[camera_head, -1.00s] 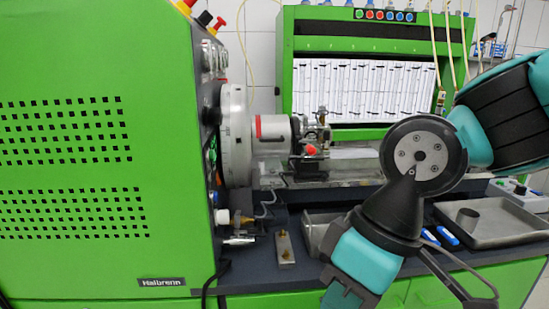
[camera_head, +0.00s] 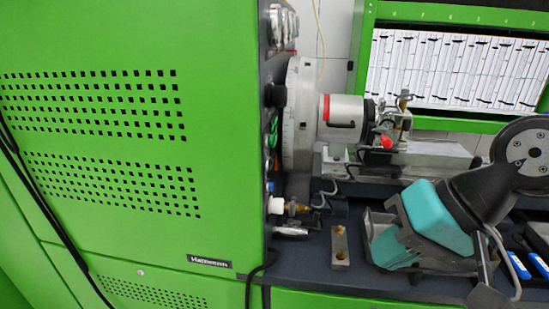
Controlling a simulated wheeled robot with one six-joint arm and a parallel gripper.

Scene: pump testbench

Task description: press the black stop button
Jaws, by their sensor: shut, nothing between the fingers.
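A black round knob (camera_head: 275,95) sticks out of the narrow dark side panel (camera_head: 268,60) of the green machine. I cannot tell whether it is the stop button, and no label is readable. The panel is seen nearly edge-on, so most of its controls are hidden. The machine's top edge is out of the picture.
The green cabinet (camera_head: 100,225) fills the left side. A grey disc (camera_head: 301,118) and a pump with a red band (camera_head: 342,117) stand right of the panel. A small metal block (camera_head: 340,246) lies on the dark bench. A black cable hangs below the panel.

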